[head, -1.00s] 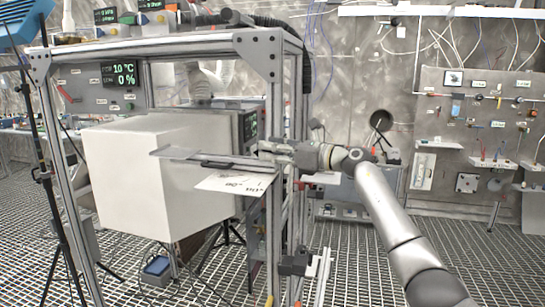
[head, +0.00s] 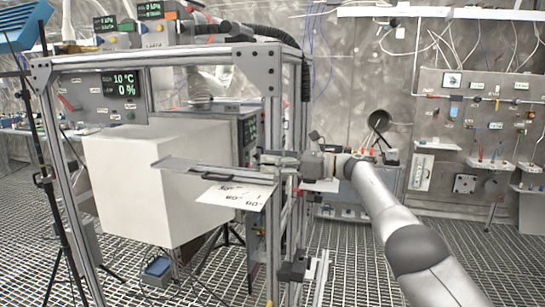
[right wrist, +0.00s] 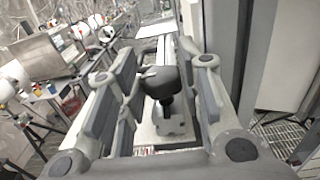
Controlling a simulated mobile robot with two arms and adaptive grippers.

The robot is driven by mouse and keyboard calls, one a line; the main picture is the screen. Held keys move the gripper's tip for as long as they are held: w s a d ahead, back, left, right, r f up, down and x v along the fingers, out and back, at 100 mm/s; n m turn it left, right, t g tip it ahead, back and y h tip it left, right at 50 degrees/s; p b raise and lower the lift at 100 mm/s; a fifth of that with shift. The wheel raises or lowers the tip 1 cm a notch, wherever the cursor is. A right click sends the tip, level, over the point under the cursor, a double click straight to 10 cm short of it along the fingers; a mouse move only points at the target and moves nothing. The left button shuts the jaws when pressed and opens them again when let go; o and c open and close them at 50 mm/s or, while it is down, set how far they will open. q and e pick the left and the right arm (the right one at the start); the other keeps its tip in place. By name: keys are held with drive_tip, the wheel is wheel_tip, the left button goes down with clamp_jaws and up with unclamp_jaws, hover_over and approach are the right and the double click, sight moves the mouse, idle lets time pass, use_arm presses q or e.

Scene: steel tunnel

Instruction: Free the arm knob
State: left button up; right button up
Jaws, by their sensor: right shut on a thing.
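The arm knob (right wrist: 162,82) is a dark, rounded knob on a short stem. In the right wrist view it stands between the two finger pads of my right gripper (right wrist: 160,88), which is closed on it. A pale base lies below the stem. In the head view my right gripper (head: 278,160) reaches in from the right to the frame's front post, at the right end of a flat metal arm (head: 205,169). The knob itself is too small and covered to make out there. My left gripper is not in view.
An aluminium frame post (head: 273,110) stands close beside the gripper. A large white box (head: 130,190) is behind the flat arm, and a printed white sheet (head: 235,196) hangs below it. A black clamp (head: 292,271) sits lower on the frame. Open grating floor lies at right.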

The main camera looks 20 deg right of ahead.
drive_tip(key=shift+f, duration=0.15)
idle(0.4)
drive_tip(key=o, duration=0.7)
drive_tip(key=shift+o, duration=0.2)
drive_tip(key=shift+d, duration=0.15)
drive_tip(key=v, duration=0.7)
drive_tip(key=shift+s+d, duration=0.25)
